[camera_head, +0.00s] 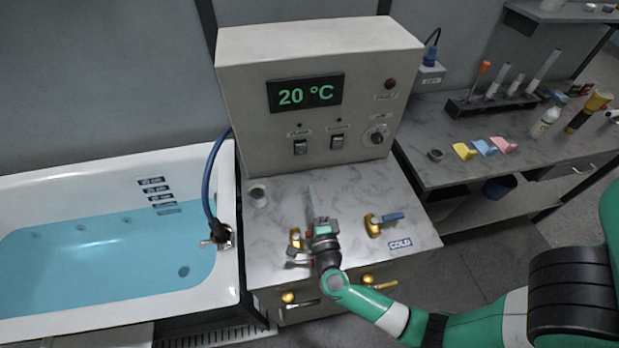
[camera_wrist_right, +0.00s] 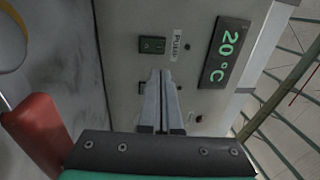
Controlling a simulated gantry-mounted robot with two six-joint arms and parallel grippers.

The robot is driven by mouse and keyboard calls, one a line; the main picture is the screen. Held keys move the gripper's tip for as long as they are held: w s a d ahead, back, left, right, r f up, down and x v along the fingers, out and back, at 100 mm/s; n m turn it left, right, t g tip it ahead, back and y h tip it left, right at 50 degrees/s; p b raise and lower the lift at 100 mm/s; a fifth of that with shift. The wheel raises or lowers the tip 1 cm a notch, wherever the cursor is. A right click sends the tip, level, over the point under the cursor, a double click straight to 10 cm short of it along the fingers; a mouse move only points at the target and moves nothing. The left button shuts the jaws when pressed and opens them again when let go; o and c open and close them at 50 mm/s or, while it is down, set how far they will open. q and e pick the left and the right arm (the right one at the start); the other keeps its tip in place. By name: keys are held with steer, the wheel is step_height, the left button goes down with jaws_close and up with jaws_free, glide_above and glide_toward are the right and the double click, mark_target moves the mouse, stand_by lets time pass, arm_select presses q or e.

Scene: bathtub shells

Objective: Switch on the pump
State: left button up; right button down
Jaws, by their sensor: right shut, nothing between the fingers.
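The grey control box (camera_head: 320,60) stands behind the marbled counter. The pump switch, a dark rocker (camera_head: 300,147), is the left of two switches on its front. In the right wrist view, the pump switch (camera_wrist_right: 152,45) sits beside its PUMP label (camera_wrist_right: 176,45). My right gripper (camera_head: 311,190) is shut and empty over the counter, below the switches, fingers pointing at the box. In the wrist view its fingertips (camera_wrist_right: 161,72) appear below the pump switch, apart from it in the picture, and partly cover the second switch. My left gripper is not in view.
The display (camera_head: 305,93) reads 20 °C, with a knob (camera_head: 377,137) to its lower right. A blue-handled valve (camera_head: 374,225) is right of my gripper; a brass valve (camera_head: 296,240) is close on its left. The bathtub (camera_head: 228,185) at left holds blue water.

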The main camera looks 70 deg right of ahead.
mark_target(302, 147)
steer(key=b+x, duration=0.2)
steer(key=x, duration=1)
steer(key=shift+w+d, duration=0.2)
steer(key=shift+d, duration=0.1)
